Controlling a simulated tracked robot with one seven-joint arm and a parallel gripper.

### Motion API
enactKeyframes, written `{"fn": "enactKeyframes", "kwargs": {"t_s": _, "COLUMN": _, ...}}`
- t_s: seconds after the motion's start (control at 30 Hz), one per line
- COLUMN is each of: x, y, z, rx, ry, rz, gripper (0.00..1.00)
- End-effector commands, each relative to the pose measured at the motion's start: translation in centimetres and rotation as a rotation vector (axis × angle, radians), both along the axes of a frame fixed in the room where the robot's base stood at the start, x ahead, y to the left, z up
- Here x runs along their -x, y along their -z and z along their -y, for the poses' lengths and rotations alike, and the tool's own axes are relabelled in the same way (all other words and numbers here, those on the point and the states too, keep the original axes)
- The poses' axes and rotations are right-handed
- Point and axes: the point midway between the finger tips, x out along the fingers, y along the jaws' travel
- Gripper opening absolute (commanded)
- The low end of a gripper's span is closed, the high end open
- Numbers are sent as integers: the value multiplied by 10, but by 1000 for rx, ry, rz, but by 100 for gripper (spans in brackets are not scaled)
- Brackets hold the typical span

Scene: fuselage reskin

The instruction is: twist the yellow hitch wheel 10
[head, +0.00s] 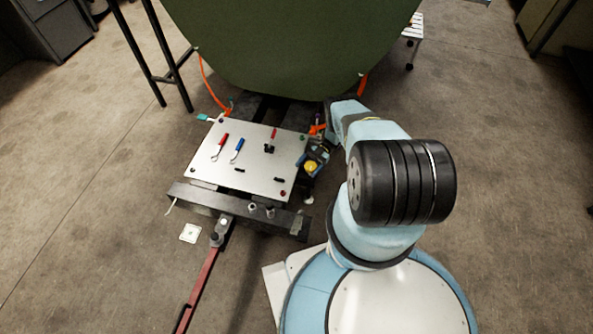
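A small round yellow piece (311,167), which looks like the yellow hitch wheel, shows just off the right edge of the metal plate. My gripper (317,159) is a small dark shape with blue parts right at the yellow piece, reaching down from my arm. The two overlap in the picture. I cannot tell whether they touch, or whether the fingers are open or shut. Part of the wheel and the fingertips are too small or hidden to make out.
The metal plate (258,185) carries a red-handled tool (223,140), a blue-handled tool (239,144) and small dark fittings. A large green panel (290,50) rises behind it. A red tow bar (200,285) runs forward from the dark front beam (215,199). Floor at left is mostly clear.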

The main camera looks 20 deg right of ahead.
Motion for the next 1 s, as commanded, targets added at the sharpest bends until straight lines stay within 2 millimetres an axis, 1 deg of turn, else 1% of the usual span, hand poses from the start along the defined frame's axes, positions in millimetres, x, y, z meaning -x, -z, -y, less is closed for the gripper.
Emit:
{"fn": "enactKeyframes", "kwargs": {"t_s": 0.17, "x": 1, "y": 0, "z": 2, "rx": 0, "ry": 2, "rz": -2, "gripper": 86}}
{"fn": "enactKeyframes", "kwargs": {"t_s": 0.27, "x": 1, "y": -4, "z": 2, "rx": 1, "ry": 2, "rz": -3, "gripper": 86}}
{"fn": "enactKeyframes", "kwargs": {"t_s": 0.37, "x": -1, "y": -12, "z": 2, "rx": 1, "ry": 1, "rz": -3, "gripper": 86}}
{"fn": "enactKeyframes", "kwargs": {"t_s": 0.53, "x": -3, "y": -31, "z": 1, "rx": 0, "ry": 0, "rz": -2, "gripper": 86}}
{"fn": "enactKeyframes", "kwargs": {"t_s": 0.87, "x": 21, "y": -57, "z": -1, "rx": 1, "ry": 1, "rz": -4, "gripper": 86}}
{"fn": "enactKeyframes", "kwargs": {"t_s": 1.0, "x": 32, "y": -71, "z": -2, "rx": 1, "ry": 1, "rz": -3, "gripper": 86}}
